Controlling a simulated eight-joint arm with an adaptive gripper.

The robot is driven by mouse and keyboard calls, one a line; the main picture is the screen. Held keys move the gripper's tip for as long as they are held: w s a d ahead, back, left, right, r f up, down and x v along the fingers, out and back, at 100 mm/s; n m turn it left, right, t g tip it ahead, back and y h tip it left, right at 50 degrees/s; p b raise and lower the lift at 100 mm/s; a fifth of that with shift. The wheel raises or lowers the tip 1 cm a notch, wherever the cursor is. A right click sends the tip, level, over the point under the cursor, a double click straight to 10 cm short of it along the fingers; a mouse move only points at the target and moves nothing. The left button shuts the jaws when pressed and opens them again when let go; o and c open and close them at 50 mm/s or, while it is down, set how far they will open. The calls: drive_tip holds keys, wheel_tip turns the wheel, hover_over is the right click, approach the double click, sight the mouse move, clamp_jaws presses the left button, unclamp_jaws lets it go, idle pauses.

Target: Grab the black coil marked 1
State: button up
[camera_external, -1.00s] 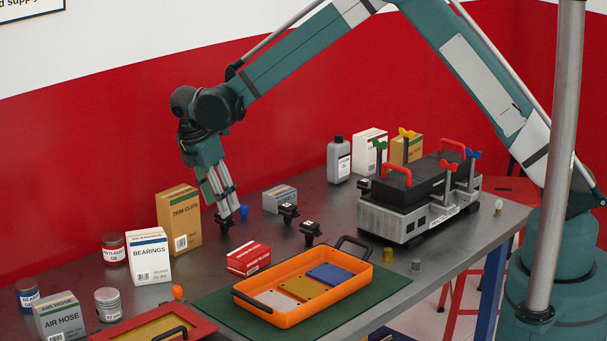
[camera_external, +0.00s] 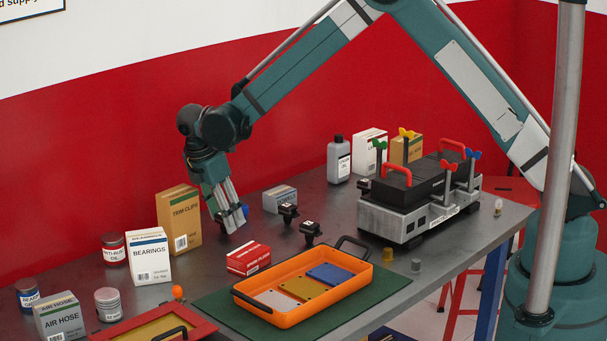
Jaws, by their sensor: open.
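Black coils with small pale marks stand on the grey bench: one coil (camera_external: 288,213) right of my gripper, another coil (camera_external: 310,232) nearer the front, and a third coil (camera_external: 363,186) at the engine trainer's left end. The marks are too small to read, so I cannot tell which is 1. My gripper (camera_external: 232,226) is open and points down, low over the bench in front of the trim clips box. The dark coil seen under it earlier is now hidden by the fingers. I cannot tell whether they touch it.
A small blue piece (camera_external: 245,211) is close beside my fingers. The trim clips box (camera_external: 179,222) stands left, a grey box (camera_external: 280,198) right, and a red box (camera_external: 249,258) in front.

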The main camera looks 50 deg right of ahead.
drive_tip(key=c, duration=0.8)
drive_tip(key=shift+r+p, duration=0.45)
drive_tip(key=shift+r, duration=4.55)
